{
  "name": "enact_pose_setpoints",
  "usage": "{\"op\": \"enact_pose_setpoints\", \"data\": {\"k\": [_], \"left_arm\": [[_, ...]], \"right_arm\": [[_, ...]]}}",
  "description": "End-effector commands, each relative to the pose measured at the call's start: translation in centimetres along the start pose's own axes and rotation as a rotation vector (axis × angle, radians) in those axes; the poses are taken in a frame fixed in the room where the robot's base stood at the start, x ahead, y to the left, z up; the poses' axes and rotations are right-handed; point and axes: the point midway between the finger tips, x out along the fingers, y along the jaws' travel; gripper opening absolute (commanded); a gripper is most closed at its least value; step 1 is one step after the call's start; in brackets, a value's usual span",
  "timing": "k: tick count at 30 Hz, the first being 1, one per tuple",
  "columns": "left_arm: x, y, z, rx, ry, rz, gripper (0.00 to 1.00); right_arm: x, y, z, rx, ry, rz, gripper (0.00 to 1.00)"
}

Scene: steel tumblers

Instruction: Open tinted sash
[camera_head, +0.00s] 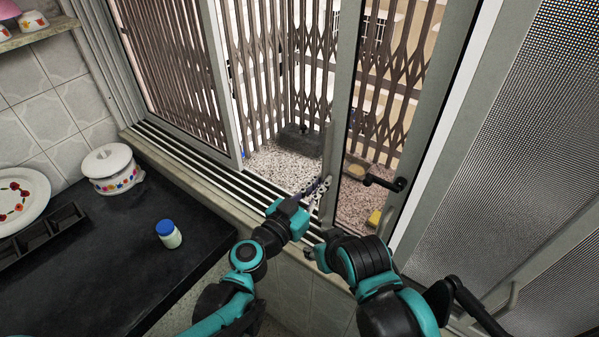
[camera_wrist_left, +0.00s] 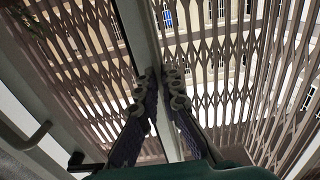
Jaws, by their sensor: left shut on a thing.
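The tinted sash (camera_head: 376,140) is a sliding pane with a grey frame and darker glass, right of centre in the head view. A clear gap lies between its left stile and the grey frame of the pane further left. My left gripper (camera_head: 319,188) is at the lower part of that stile, shut on its edge. In the left wrist view, my left gripper's fingers (camera_wrist_left: 161,92) stand on either side of the upright stile (camera_wrist_left: 140,35). My right gripper (camera_head: 316,252) is low by the sill, mostly hidden by its own arm, so its jaws cannot be made out.
A dark counter (camera_head: 90,265) at left holds a lidded white pot (camera_head: 112,172), a blue-capped jar (camera_head: 168,234) and a plate (camera_head: 18,200). A folding grille (camera_head: 270,60) stands outside. A mesh screen panel (camera_head: 500,170) is at right. A black handle (camera_head: 385,183) shows near the sash.

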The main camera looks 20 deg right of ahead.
Motion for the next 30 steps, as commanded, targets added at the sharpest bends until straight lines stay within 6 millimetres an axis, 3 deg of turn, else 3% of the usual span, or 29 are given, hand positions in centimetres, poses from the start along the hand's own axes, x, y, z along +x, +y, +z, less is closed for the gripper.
{"op": "enact_pose_setpoints", "data": {"k": [6,17,20,21,30], "left_arm": [[0.0,1.8,0.1,0.001,0.0,0.003,0.0],[0.0,1.9,0.0,0.0,0.0,0.002,0.0],[0.0,1.9,0.0,0.0,0.0,0.001,0.24],[0.0,1.9,0.0,0.0,0.0,0.001,0.27],[-0.1,1.8,0.0,-0.001,0.0,-0.001,0.27]], "right_arm": [[0.1,0.0,0.0,0.0,0.0,0.0,0.4],[0.1,0.0,0.0,0.0,0.0,0.0,0.4],[0.0,0.0,0.0,0.0,0.0,0.0,0.4],[0.0,0.0,0.0,0.0,0.0,0.0,0.4],[0.0,0.0,0.0,0.0,0.0,0.0,0.4]]}}
